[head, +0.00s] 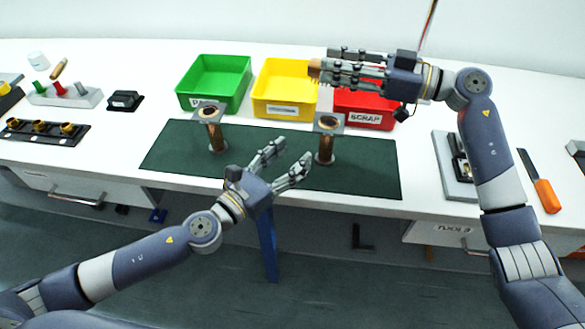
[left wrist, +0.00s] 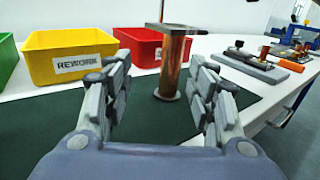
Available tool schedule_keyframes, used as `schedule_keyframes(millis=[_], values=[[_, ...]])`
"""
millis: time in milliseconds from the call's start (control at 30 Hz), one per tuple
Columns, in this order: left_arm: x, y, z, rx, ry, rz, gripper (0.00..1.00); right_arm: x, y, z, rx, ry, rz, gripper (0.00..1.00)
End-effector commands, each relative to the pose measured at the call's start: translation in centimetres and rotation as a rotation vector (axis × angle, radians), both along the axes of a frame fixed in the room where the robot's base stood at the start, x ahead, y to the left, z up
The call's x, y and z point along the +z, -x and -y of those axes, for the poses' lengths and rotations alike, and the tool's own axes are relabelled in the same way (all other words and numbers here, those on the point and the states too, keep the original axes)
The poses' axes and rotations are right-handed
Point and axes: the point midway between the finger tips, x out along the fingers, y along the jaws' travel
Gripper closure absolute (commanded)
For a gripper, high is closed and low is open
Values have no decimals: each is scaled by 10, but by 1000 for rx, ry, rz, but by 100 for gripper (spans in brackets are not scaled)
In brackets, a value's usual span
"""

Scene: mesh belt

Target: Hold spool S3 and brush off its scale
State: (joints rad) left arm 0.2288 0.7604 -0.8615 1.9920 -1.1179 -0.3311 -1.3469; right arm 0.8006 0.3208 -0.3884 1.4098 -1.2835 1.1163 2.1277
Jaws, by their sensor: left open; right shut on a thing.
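Two copper spools with square grey top plates stand upright on the dark green mat (head: 165,155). One is the left spool (head: 215,132); the other is the right spool (head: 325,146). I can read no S3 label on either. My left gripper (head: 295,151) is open just left of the right spool, its fingers pointing toward it. In the left wrist view this spool (left wrist: 172,70) shows beyond and between the open fingers, apparently untouched. My right gripper (head: 326,67) is shut on a small brown thing (head: 314,69), above the bins; mostly hidden, perhaps the brush.
Behind the mat stand a green bin (head: 236,92), a yellow REWORK bin (left wrist: 70,65) and a red SCRAP bin (head: 362,117). An orange-handled tool (head: 546,195) and a grey fixture (head: 452,170) lie at right. Connectors and a black block (head: 125,101) lie at left.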

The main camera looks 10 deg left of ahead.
Motion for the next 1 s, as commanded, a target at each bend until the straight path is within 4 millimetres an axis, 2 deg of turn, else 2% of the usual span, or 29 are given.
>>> schedule_keyframes(millis=[133, 267, 700, 1000], values=[[-14, 15, 11, -12, -26, -10, 48, 1, 0, 0, 0, -1, 0, 98], [-15, 10, 17, -13, -30, -10, 48, 0, 0, 0, 0, -1, 0, 98], [-14, -55, 61, -13, -28, -9, 48, 0, 0, 0, 0, -1, 0, 98], [-15, -81, 77, -14, -30, -11, 48, 1, 0, 0, 0, -1, 0, 98]])
